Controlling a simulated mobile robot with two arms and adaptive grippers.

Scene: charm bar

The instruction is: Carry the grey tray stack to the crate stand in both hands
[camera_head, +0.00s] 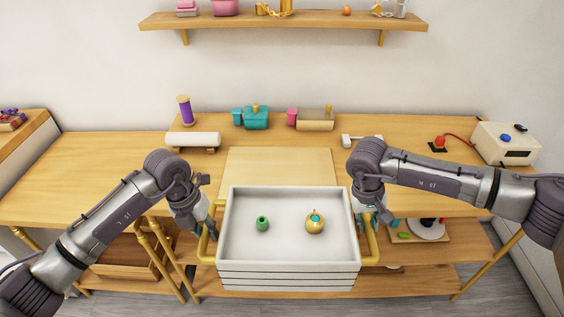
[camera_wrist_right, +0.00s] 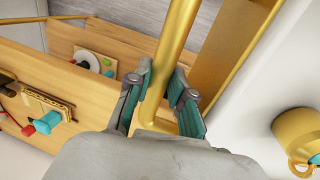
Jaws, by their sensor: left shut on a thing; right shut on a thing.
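The grey tray stack (camera_head: 288,276) is in front of the workbench in the head view, level, with gold handles on its left and right sides. A green bead (camera_head: 262,224) and a gold pot-shaped charm (camera_head: 315,222) stand in its top tray. My left gripper (camera_head: 208,228) is shut on the left gold handle. My right gripper (camera_head: 370,218) is shut on the right gold handle; the right wrist view shows its fingers (camera_wrist_right: 160,95) around the gold bar (camera_wrist_right: 172,60). I cannot make out which piece is the crate stand.
A wooden workbench (camera_head: 90,180) runs behind the stack, with a pale board (camera_head: 280,165) on it. Teal (camera_head: 256,118) and pink-and-tan (camera_head: 315,120) devices, a purple spool (camera_head: 185,110) and a white box (camera_head: 505,143) stand along the back. A lower shelf (camera_head: 420,262) holds small items.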

